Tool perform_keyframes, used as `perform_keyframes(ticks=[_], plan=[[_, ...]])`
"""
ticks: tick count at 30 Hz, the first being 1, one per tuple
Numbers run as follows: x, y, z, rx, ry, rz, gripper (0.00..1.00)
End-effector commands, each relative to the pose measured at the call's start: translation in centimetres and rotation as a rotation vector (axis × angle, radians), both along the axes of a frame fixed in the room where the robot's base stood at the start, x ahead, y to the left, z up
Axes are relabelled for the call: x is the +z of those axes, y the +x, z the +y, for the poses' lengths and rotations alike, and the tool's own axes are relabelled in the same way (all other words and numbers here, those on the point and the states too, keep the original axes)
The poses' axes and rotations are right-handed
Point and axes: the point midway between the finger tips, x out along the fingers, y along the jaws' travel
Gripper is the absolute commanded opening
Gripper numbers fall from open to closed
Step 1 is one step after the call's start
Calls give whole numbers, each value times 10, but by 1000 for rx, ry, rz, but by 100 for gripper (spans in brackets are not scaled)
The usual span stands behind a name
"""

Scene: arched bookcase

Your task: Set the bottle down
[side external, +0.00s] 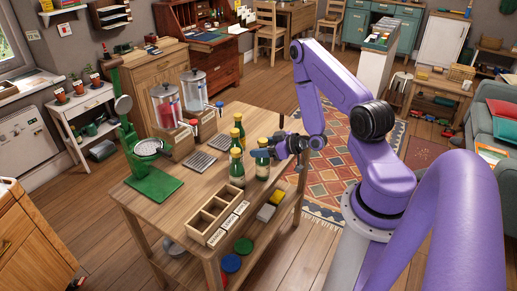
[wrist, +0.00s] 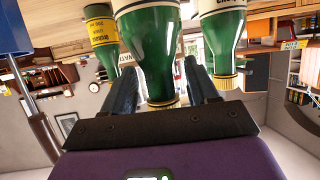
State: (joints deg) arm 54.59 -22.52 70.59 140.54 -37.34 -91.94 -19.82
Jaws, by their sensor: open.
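Several green glass bottles with gold caps and pale labels stand upright near the middle of the wooden table (side external: 150,205). My gripper (side external: 268,149) is at the right-hand bottle (side external: 262,168), which appears to rest on the tabletop. In the upside-down wrist view, my open gripper (wrist: 165,90) has its fingers on either side of this bottle (wrist: 150,45). Whether the fingers touch the glass is hard to tell. Another bottle (side external: 237,170) stands just left of it, and one (side external: 239,124) farther back. The wrist view shows neighbouring bottles at left (wrist: 102,35) and right (wrist: 222,40).
A divided wooden crate (side external: 205,232) with labels stands at the table's front. Two drink dispensers (side external: 168,108) stand at the back, with a green press (side external: 135,150) at left. Metal drip grids (side external: 198,162) lie left of the bottles.

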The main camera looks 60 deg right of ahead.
Motion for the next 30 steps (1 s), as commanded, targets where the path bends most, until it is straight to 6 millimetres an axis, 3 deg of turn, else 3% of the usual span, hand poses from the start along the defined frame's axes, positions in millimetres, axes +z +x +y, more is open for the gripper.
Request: perform_keyframes(ticks=[9, 21, 26, 30], plan=[[15, -35, -6, -1, 1, -1, 59], [16, -38, -6, 2, -3, 3, 59], [3, -41, -6, 26, -48, 74, 59], [-21, -52, -8, 74, -124, 228, 59]])
